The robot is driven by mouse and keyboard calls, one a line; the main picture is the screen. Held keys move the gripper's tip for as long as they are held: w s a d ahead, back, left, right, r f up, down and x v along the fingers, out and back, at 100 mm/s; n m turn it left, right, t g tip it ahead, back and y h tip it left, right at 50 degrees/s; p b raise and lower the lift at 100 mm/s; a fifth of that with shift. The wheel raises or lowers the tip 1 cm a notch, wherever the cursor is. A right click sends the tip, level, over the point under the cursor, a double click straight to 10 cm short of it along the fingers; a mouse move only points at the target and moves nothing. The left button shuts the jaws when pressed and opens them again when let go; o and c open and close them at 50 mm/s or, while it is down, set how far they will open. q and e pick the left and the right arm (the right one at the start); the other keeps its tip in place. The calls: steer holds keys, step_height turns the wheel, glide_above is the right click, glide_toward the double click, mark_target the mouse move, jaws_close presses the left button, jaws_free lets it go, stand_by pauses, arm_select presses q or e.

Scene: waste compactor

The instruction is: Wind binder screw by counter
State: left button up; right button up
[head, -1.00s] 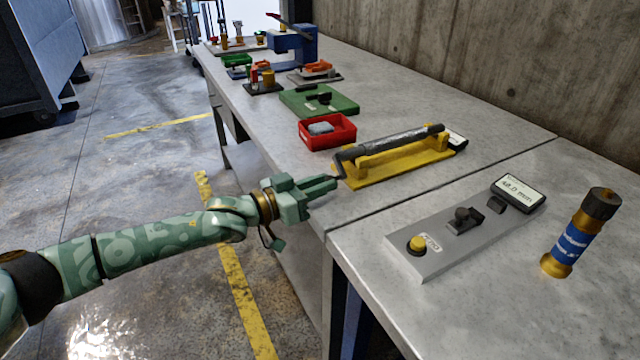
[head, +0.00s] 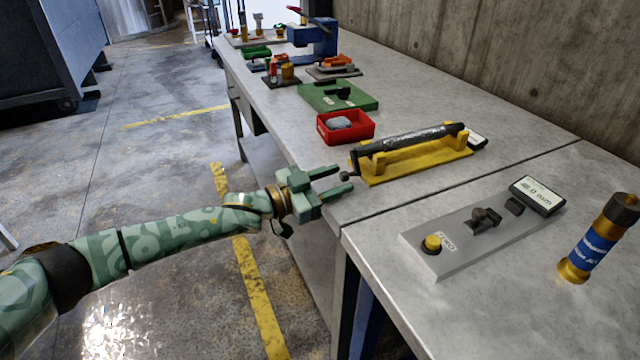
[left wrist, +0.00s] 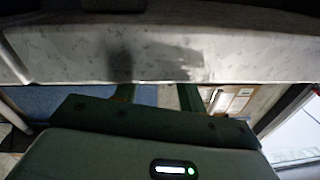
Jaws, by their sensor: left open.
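The binder screw (head: 412,138) is a dark rod lying along a yellow stand (head: 420,166) on the bench. A dark crank arm at its near left end carries a round knob (head: 345,176) over the bench edge. My left gripper (head: 341,180) is open, its two green fingers at the knob, one on each side in the picture. I cannot tell whether they touch it. The counter (head: 538,196) is a small display reading about 48.0 mm, at the back of a grey plate. The left wrist view shows the open fingers (left wrist: 157,95), but no knob. My right gripper is out of view.
The grey plate (head: 465,246) bears a yellow button (head: 432,242) and a dark lever. A gold and blue cylinder (head: 595,240) stands to the right. A red bin (head: 346,126) and green plate (head: 338,97) lie beyond the stand. The bench edge runs close to my gripper.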

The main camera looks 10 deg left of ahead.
arm_select(q)
steer(key=p+v, duration=0.4)
steer(key=v, duration=1.2)
steer(key=shift+p, duration=0.35)
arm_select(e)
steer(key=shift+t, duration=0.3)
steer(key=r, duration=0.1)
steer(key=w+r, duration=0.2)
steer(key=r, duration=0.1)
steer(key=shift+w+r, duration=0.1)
arm_select(q)
steer(key=shift+a, duration=0.1)
steer(key=w+d+b, duration=0.2)
steer(key=w+d, duration=0.1)
steer(key=d, duration=0.1)
steer(key=w+d+n+g+b, duration=0.1)
steer(key=w+d+b, duration=0.2)
steer(key=w+d+n+g+h+b, duration=0.1)
steer(key=w+d+b, duration=0.2)
steer(key=w+d, duration=0.1)
steer(key=shift+d+r, duration=0.15)
steer(key=shift+d, duration=0.15)
steer(key=shift+w+d+r, duration=0.15)
steer(key=shift+w+d, duration=0.2)
steer(key=shift+d, duration=0.1)
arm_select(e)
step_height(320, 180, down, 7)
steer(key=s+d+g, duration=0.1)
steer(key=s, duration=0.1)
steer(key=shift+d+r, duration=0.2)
